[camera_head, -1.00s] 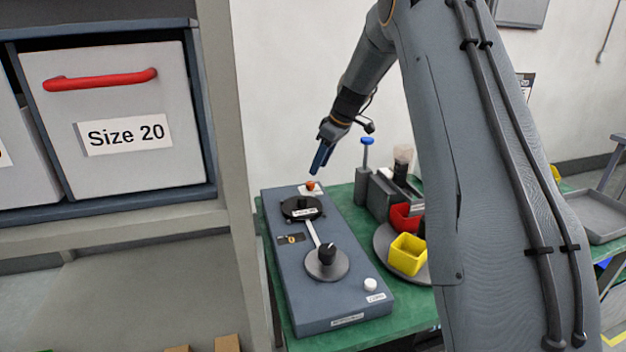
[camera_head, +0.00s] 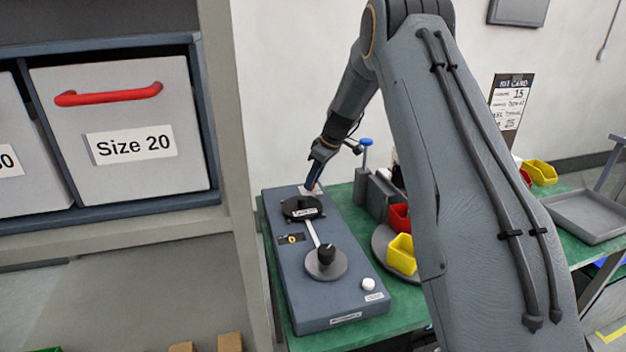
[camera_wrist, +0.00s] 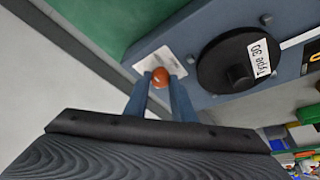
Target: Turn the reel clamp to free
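A small orange knob stands on a white label plate at the far end of the blue-grey machine; it shows in the wrist view (camera_wrist: 160,77). The label's print is too small to read, so I cannot tell if this is the reel clamp. My gripper (camera_head: 313,186) points down at it. In the wrist view my gripper (camera_wrist: 160,82) has its two blue fingers apart, one on each side of the knob. Whether they touch it is unclear. A black reel disc (camera_wrist: 215,68) with a "Type 30" tag sits beside it. In the head view the gripper hides the knob.
The machine (camera_head: 345,290) also carries a grey disc with a black knob (camera_head: 326,252) and a white button (camera_head: 368,284). Yellow (camera_head: 401,254) and red bins (camera_head: 398,217) and a grey holder (camera_head: 376,196) stand to its right on the green table. A shelf (camera_head: 225,130) stands at left.

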